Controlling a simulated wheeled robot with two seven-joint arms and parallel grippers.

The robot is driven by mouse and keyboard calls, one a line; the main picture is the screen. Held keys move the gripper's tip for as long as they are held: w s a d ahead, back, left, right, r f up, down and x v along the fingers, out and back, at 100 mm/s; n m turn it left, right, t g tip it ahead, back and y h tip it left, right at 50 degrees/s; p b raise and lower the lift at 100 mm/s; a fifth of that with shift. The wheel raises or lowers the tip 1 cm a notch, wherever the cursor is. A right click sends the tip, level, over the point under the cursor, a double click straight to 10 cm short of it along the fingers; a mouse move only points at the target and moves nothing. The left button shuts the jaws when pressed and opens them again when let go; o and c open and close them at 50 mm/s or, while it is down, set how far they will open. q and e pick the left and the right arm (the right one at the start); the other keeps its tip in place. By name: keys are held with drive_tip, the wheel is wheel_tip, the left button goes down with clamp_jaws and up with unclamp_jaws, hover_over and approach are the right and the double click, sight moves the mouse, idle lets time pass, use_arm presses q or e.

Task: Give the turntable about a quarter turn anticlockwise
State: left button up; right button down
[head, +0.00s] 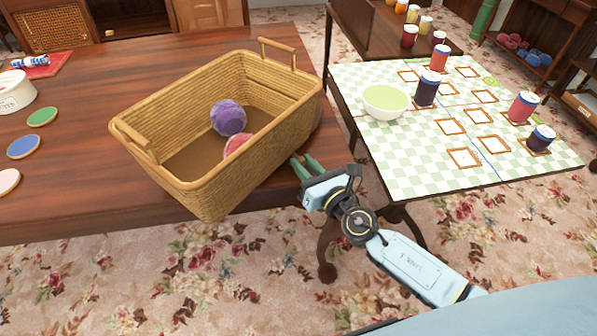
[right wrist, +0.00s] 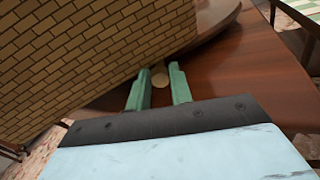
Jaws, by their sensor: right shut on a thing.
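The turntable (right wrist: 213,22) is a dark wooden disc lying under the wicker basket (head: 268,150). Most of it is hidden by the basket; part of its curved rim shows in the right wrist view. A small pale round knob (right wrist: 159,77) sits near the basket's lower edge, between the green fingers of my right gripper (right wrist: 160,88). The gripper is shut on this knob. In the head view my right gripper (head: 303,165) is low beside the basket's right front side. My left gripper is not in view.
The basket holds a purple ball (head: 228,117) and a pink ball (head: 236,145). Coloured discs (head: 24,146) and a white tub (head: 14,92) lie left on the wooden table (head: 80,205). A checked table (head: 400,165) with cans and a bowl (head: 386,102) stands to the right.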

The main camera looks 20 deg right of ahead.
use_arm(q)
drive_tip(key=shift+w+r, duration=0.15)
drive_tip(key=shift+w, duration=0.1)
use_arm(e)
drive_tip(key=shift+d, duration=0.1)
drive_tip(key=c, duration=1.5)
unclamp_jaws()
drive_tip(key=shift+c, duration=0.2)
